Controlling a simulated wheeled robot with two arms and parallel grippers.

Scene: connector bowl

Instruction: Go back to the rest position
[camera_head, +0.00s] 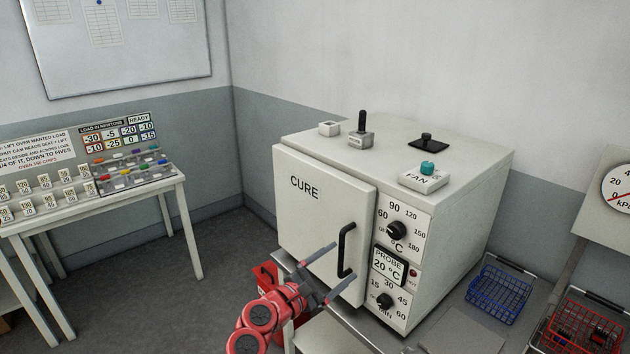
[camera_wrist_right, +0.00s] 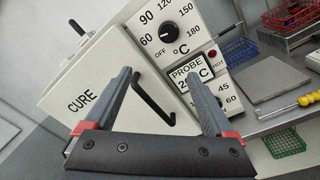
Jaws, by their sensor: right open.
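My right gripper (camera_head: 327,273) is open and empty in front of the white CURE oven (camera_head: 470,200). Its two grey fingers also show in the right wrist view (camera_wrist_right: 165,95), spread apart. The oven door (camera_head: 315,220) looks shut, and its black handle (camera_head: 346,250) stands close beyond the fingers in the head view. In the right wrist view the handle (camera_wrist_right: 152,97) lies between the fingers in the picture; I cannot tell the exact gap. My left gripper is in neither view.
A blue wire basket (camera_head: 498,294) and a red wire basket (camera_head: 580,325) stand right of the oven. A FAN switch box (camera_head: 424,180) and other small items sit on the oven top. A table (camera_head: 185,200) with labelled blocks stands left.

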